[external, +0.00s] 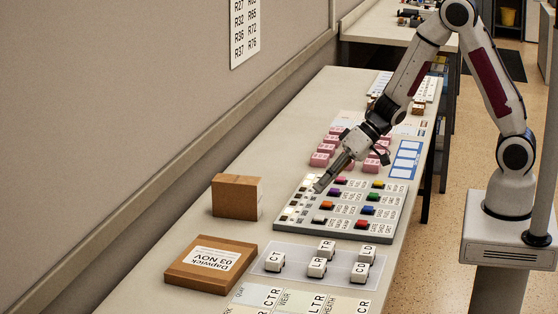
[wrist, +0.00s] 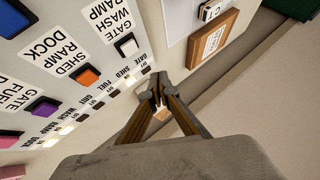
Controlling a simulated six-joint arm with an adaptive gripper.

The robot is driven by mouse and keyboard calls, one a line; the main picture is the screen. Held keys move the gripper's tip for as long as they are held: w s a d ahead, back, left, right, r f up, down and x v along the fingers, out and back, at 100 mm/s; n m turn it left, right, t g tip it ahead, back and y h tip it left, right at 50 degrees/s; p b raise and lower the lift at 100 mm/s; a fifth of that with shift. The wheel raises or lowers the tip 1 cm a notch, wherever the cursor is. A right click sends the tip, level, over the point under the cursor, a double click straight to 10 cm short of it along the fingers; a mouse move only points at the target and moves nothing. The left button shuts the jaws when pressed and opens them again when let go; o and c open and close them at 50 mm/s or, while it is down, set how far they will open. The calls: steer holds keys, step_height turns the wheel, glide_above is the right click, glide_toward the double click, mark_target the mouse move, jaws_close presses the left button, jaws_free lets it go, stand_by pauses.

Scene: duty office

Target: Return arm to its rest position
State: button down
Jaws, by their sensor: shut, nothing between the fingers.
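My gripper (external: 318,187) is shut and empty, its fingertips low over the left part of the button panel (external: 356,234). In the wrist view, the closed fingertips of my gripper (wrist: 156,92) are beside the row of small switches or lights (wrist: 82,105), near the panel's edge. I cannot tell whether the tips touch the panel. My arm (external: 412,72) reaches down to the left from its base at the right of the external view.
The panel carries several coloured buttons with labels. White lettered blocks (external: 317,267) on a pale tray, a brown box (external: 237,197), a brown plaque (external: 211,264) and pink blocks (external: 320,159) stand around it. A wall runs along the table's left side.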

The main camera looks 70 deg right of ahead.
stand_by(0.3)
